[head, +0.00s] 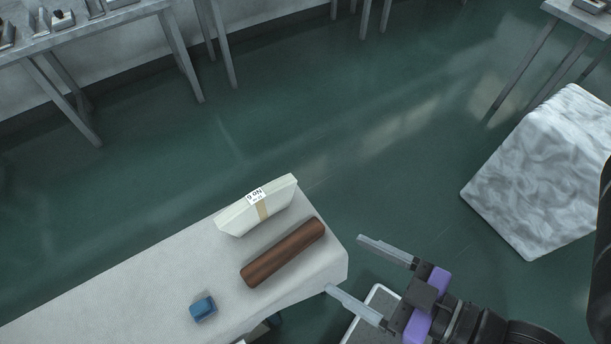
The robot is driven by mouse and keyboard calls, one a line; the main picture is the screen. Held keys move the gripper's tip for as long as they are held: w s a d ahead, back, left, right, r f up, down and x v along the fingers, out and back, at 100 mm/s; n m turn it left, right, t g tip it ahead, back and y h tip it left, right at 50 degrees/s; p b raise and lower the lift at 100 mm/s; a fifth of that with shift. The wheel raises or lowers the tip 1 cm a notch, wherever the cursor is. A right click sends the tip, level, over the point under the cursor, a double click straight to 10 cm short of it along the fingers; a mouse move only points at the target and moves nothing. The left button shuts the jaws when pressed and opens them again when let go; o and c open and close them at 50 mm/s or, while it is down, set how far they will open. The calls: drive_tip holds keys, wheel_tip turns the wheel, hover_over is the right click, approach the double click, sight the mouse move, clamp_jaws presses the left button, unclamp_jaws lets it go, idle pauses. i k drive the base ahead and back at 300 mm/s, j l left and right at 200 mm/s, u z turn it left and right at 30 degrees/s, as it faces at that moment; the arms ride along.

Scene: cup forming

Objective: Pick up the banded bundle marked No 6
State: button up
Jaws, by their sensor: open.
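The pale banded bundle (235,216) lies near the far edge of the light table, towards its right end. It has a tan band and a white label reading No 6, which appears upside down. My gripper (345,264) is at the lower right, just off the table's right end. Its two long grey fingers are spread apart and point left towards the table. Nothing is between them. The gripper is to the right of the bundle and apart from it.
A brown roll (283,253) lies on the table (130,295) beside the bundle, on its near side. A small blue block (203,309) sits further left. A grey marbled block (550,165) stands at the right. Green floor (330,150) beyond the table is open.

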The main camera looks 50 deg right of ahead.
sight(265, 201)
drive_tip(key=z, duration=0.45)
drive_tip(key=l+z, duration=0.15)
drive_tip(key=z, duration=0.75)
drive_tip(key=i+z, duration=0.1)
drive_tip(key=z, duration=0.8)
drive_tip(key=i+u, duration=0.25)
drive_tip(key=i, duration=0.2)
drive_tip(key=i+u, duration=0.25)
drive_tip(key=i, duration=0.2)
drive_tip(key=i+l+u, duration=0.1)
drive_tip(key=i+u, duration=0.15)
drive_tip(key=i, duration=0.2)
drive_tip(key=i+l+u, duration=0.25)
drive_tip(key=i, duration=0.2)
drive_tip(key=i+l+u, duration=0.2)
drive_tip(key=i, duration=1.5)
drive_tip(key=i+j+u, duration=0.1)
drive_tip(key=i+u, duration=0.5)
drive_tip(key=u, duration=0.25)
drive_tip(key=i+l+u, duration=0.1)
drive_tip(key=i+u, duration=0.3)
drive_tip(key=i+j+u, duration=0.15)
drive_tip(key=u, duration=0.25)
drive_tip(key=i+j+u, duration=0.1)
drive_tip(key=u, duration=0.35)
drive_tip(key=i+u, duration=0.4)
drive_tip(key=u, duration=0.45)
drive_tip(key=i+l+u, duration=0.15)
drive_tip(key=i+u, duration=0.25)
drive_tip(key=i, duration=1.1)
